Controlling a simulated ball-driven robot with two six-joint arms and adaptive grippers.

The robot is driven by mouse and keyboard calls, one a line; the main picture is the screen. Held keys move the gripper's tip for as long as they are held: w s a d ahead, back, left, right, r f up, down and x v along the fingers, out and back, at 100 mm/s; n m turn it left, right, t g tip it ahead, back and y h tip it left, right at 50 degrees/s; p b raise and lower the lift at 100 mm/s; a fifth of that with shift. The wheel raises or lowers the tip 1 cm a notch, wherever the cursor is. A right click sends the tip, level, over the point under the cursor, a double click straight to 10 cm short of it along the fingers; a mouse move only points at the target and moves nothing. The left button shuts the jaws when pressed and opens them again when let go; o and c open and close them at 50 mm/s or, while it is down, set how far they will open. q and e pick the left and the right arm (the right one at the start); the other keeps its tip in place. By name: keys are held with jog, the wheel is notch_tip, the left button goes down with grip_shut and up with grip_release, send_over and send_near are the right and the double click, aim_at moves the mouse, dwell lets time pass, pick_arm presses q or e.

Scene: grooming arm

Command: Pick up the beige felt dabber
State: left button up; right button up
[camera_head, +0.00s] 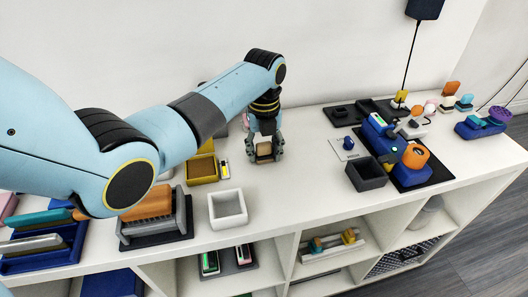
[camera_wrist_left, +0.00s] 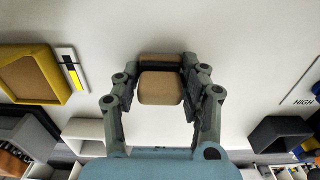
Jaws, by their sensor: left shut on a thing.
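The beige felt dabber (camera_wrist_left: 160,88) is a tan, rounded block with a darker brown strip at its far side. It sits between the two fingers of my left gripper (camera_wrist_left: 161,90) in the left wrist view, and the fingers touch its sides. In the head view the left gripper (camera_head: 265,150) points down over the white shelf top, shut on the dabber (camera_head: 264,149). I cannot tell whether the dabber touches the shelf top or is just above it. My right gripper is not in view.
A yellow tray (camera_head: 202,179) and a white open box (camera_head: 227,224) stand left of the left gripper. A dark grey box (camera_head: 366,184) and a blue device (camera_head: 379,135) on a black mat stand to the right. The shelf top (camera_head: 295,195) between them is clear.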

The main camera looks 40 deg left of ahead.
aim_at(266, 145)
pick_arm(q)
jog(key=c, duration=0.3)
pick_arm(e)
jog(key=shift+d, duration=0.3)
pick_arm(q)
jog(key=shift+r, duration=0.15)
jog(key=shift+r, duration=0.3)
jog(key=r, duration=0.2)
jog(key=r+p, duration=0.1)
jog(key=shift+d+r, duration=0.35)
jog(key=shift+r, duration=0.05)
jog(key=s+d+r, duration=0.1)
jog(key=d+r, duration=0.1)
jog(key=d, duration=0.1)
jog(key=s+d+r, duration=0.2)
jog(key=d, duration=0.1)
jog(key=s+d+r+p, duration=0.1)
jog(key=d+r, duration=0.1)
jog(key=d, duration=0.2)
jog(key=shift+s+r, duration=0.15)
jog(key=shift+s, duration=0.05)
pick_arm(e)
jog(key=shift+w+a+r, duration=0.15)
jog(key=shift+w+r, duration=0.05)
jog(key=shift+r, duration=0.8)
